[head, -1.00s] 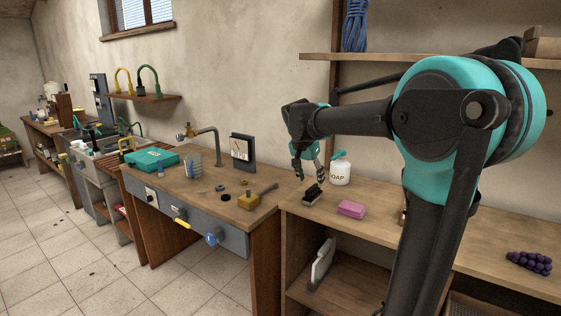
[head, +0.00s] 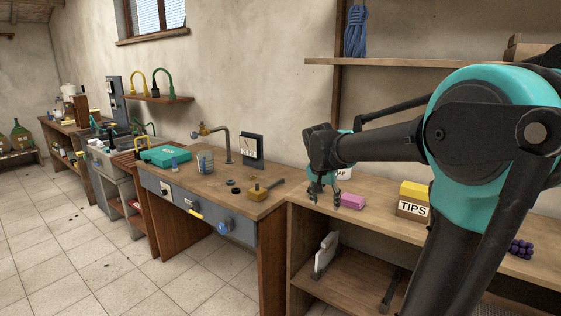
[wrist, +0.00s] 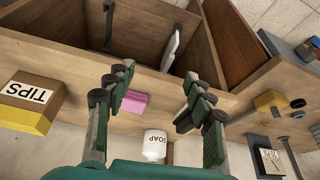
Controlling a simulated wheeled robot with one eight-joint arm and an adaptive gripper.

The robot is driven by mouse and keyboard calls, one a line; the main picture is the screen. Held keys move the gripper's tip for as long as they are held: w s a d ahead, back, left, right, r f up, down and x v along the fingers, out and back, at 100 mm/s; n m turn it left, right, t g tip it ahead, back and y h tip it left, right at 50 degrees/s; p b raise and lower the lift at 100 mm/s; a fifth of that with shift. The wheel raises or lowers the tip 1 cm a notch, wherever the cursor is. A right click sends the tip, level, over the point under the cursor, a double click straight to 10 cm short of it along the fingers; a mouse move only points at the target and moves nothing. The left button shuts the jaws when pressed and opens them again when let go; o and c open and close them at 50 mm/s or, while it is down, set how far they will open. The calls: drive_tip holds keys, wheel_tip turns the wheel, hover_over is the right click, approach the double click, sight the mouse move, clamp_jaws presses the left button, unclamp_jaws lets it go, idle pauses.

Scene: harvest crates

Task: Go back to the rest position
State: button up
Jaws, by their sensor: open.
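My gripper (head: 324,190) is open and empty, fingers pointing down, above the front left of the right-hand wooden bench (head: 390,222). In the wrist view, my open fingers (wrist: 160,88) stand wide apart over the same bench. A pink block (head: 352,200) lies just right of the fingers in the head view; it also shows between them in the wrist view (wrist: 133,102). A white soap bottle (wrist: 154,144) stands beyond the block; my gripper and wrist mostly hide it in the head view.
A box labelled TIPS (head: 412,200) and dark grapes (head: 521,249) are on the right-hand bench. The left workbench (head: 180,180) holds a teal case (head: 165,155), a tap and small parts. A shelf (head: 420,62) is above. Tiled floor (head: 130,255) is open at the left.

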drive_tip(key=s+d+f+n+y, duration=0.1)
drive_tip(key=s+d+f+n, duration=0.1)
drive_tip(key=s+f, duration=0.7)
drive_tip(key=s+d+f+n+y, duration=0.1)
drive_tip(key=s+d+f+n, duration=0.1)
drive_tip(key=s+f, duration=0.7)
drive_tip(key=s+n, duration=0.1)
drive_tip(key=s, duration=0.3)
drive_tip(key=shift+s+d+f+n+t, duration=0.2)
drive_tip(key=shift+f+n+t, duration=0.1)
drive_tip(key=shift+f+n, duration=0.1)
drive_tip(key=shift+o, duration=0.2)
